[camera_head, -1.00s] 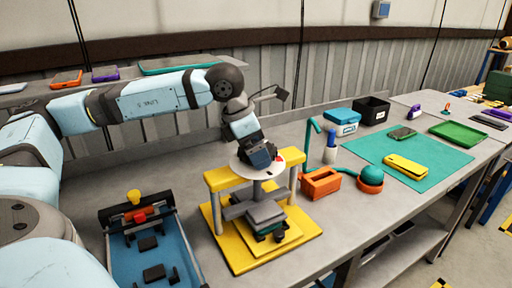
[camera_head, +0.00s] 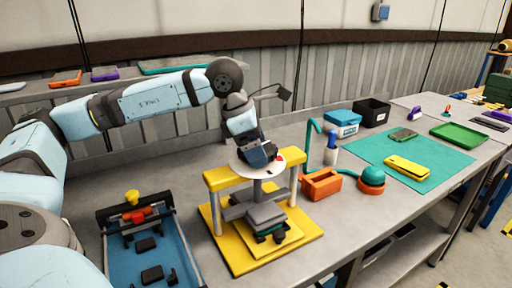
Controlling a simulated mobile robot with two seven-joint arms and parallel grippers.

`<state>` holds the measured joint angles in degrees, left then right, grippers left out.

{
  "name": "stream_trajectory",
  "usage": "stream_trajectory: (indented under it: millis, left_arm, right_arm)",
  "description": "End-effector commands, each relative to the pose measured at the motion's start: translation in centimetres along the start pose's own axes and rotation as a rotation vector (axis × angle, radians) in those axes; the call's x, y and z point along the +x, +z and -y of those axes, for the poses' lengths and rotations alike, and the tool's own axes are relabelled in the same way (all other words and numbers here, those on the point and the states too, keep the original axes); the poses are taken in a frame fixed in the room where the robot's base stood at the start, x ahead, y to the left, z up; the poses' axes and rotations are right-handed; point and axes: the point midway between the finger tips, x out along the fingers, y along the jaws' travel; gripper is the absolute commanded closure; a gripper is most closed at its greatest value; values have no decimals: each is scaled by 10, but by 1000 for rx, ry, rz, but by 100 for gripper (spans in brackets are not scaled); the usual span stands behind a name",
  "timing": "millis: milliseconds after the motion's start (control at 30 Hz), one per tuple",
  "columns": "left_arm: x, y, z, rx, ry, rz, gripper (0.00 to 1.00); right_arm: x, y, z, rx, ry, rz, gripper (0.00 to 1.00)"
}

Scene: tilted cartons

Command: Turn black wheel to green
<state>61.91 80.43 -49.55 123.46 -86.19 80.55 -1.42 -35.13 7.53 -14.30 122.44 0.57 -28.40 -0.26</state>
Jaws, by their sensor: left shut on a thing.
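A pale round dial (camera_head: 240,167) with a red mark (camera_head: 281,157) on its right side sits on top of a yellow press-like stand (camera_head: 230,178). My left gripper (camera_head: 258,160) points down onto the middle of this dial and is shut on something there. The black wheel is hidden by the gripper's dark fingers, so its pointer direction cannot be read. No green mark shows on the dial from here. My right gripper is not in view.
Grey and teal blocks (camera_head: 265,216) are stacked under the stand's top. A blue tray fixture (camera_head: 185,240) stands to the left. To the right are an orange box (camera_head: 321,186), a teal ball on an orange base (camera_head: 373,177) and a teal mat (camera_head: 440,160).

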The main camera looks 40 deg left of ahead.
Motion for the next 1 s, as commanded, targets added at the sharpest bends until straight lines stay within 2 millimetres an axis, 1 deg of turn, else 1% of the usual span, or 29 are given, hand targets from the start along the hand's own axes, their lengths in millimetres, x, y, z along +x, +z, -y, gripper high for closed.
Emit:
stream_trajectory:
  millis: [33, 67, 100, 333, 467, 567, 800, 900, 1000]
  left_arm:
    - [0, 0, 0, -1, 0, 0, 33]
    - [0, 0, 0, -1, 0, 0, 3]
    - [0, 0, 0, -1, 0, 0, 0]
    - [-2, 0, 0, -2, 1, 0, 0]
    - [-14, 0, 0, -2, 2, 1, 0]
    - [-32, 0, 0, -2, 3, 2, 0]
    - [-88, 1, -1, -2, 3, 3, 0]
    - [-108, 1, 0, -2, 3, 2, 0]
    - [-123, 1, 0, -1, 2, 2, 0]
  right_arm:
    - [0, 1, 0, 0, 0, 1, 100]
    - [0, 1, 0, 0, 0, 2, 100]
    - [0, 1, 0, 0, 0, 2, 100]
    - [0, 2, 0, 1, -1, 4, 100]
    - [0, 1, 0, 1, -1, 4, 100]
    - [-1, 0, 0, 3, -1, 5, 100]
    - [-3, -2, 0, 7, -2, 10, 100]
    - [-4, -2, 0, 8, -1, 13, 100]
    - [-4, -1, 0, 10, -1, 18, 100]
